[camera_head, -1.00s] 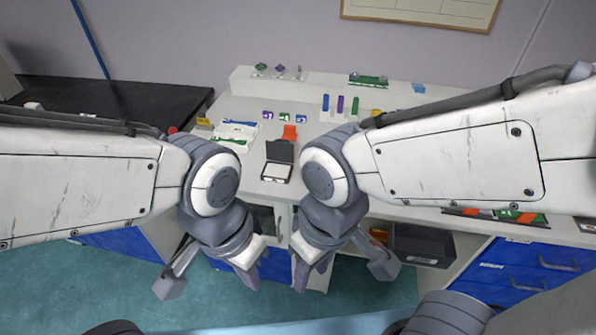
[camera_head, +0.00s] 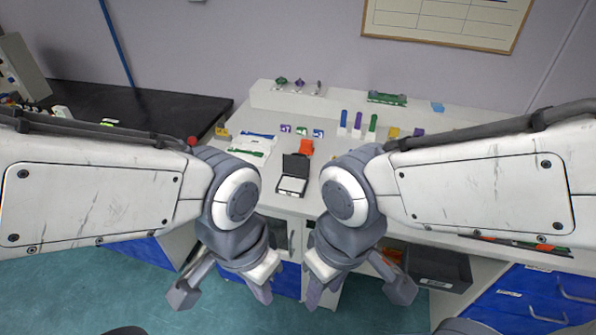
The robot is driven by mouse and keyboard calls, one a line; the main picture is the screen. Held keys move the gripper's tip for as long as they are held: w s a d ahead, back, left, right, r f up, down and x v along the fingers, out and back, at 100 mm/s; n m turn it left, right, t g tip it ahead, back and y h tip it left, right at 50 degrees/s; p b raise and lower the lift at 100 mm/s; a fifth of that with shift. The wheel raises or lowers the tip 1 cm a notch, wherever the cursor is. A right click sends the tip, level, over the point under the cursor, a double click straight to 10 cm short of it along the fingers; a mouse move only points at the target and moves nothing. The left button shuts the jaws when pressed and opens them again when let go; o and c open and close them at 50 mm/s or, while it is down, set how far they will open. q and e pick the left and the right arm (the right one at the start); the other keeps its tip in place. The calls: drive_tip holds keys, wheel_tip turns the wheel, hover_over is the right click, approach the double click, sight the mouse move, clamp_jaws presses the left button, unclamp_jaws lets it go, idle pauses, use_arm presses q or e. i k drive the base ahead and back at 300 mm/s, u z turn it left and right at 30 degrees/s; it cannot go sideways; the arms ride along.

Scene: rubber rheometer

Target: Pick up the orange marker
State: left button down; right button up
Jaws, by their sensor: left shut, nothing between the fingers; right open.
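I cannot make out an orange marker for certain. An orange object (camera_head: 306,146) stands on the white bench behind a small open black case (camera_head: 294,175); its shape is too small to tell. Upright blue (camera_head: 343,117), purple (camera_head: 357,119) and green (camera_head: 373,121) sticks, which may be markers, stand further right. My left gripper (camera_head: 262,292) is shut and empty, pointing down in front of the bench. My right gripper (camera_head: 314,294) is open and empty beside it, also in front of the bench. My arms hide parts of the bench.
A white bench (camera_head: 270,122) has a raised back shelf with small items. A dark counter (camera_head: 130,108) is at left. A dark bin (camera_head: 440,268) sits below the bench, with something orange (camera_head: 393,255) nearby. Blue drawers (camera_head: 540,298) are at lower right.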

sight(307, 148)
drive_tip(key=u, duration=0.7)
drive_tip(key=i, duration=1.45)
drive_tip(key=z, duration=0.75)
